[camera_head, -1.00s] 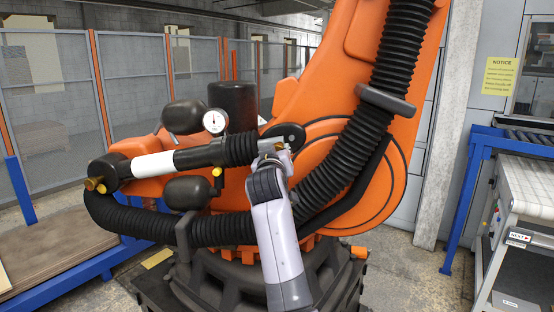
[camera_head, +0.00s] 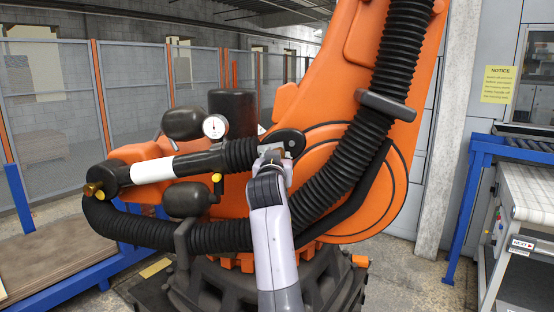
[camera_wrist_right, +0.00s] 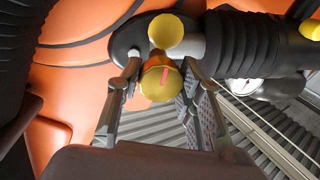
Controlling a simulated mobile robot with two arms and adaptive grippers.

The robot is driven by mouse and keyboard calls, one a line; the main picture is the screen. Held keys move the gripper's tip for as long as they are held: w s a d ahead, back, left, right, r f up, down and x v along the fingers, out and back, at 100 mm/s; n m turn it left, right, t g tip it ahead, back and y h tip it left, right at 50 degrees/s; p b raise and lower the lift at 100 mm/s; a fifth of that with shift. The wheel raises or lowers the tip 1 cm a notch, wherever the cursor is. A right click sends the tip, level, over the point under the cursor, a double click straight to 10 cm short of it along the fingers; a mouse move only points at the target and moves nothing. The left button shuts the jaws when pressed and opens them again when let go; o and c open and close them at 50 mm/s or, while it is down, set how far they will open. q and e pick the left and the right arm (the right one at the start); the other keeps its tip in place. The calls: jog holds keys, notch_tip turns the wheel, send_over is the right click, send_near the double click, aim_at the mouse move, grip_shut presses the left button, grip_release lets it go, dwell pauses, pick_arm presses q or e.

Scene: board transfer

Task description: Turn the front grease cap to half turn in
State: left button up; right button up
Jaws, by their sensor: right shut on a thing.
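My right gripper (camera_head: 272,149) is at the black rounded end of the balancer cylinder on the orange robot arm. In the right wrist view its two fingers (camera_wrist_right: 162,76) stand on either side of a yellow grease cap (camera_wrist_right: 160,84) with a red mark, shut on it. The red mark points nearly straight up in that view, leaning slightly right. A second yellow round part (camera_wrist_right: 166,31) sits just above the held cap. In the head view my gripper hides the held cap. My left gripper is not in view.
A pressure gauge (camera_head: 214,126) and yellow fittings (camera_head: 93,189) are on the cylinder side. A thick black ribbed hose (camera_head: 345,155) runs close right of my gripper. A blue-framed conveyor (camera_head: 478,165) stands at the right, mesh fencing (camera_head: 50,90) at the left.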

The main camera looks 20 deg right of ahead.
jog(key=shift+f, duration=0.25)
jog(key=o, duration=1.2)
jog(key=shift+r, duration=0.15)
jog(key=shift+c, duration=0.2)
jog(key=shift+r, duration=0.15)
notch_tip(320, 180, up, 10)
jog(key=shift+f, duration=0.15)
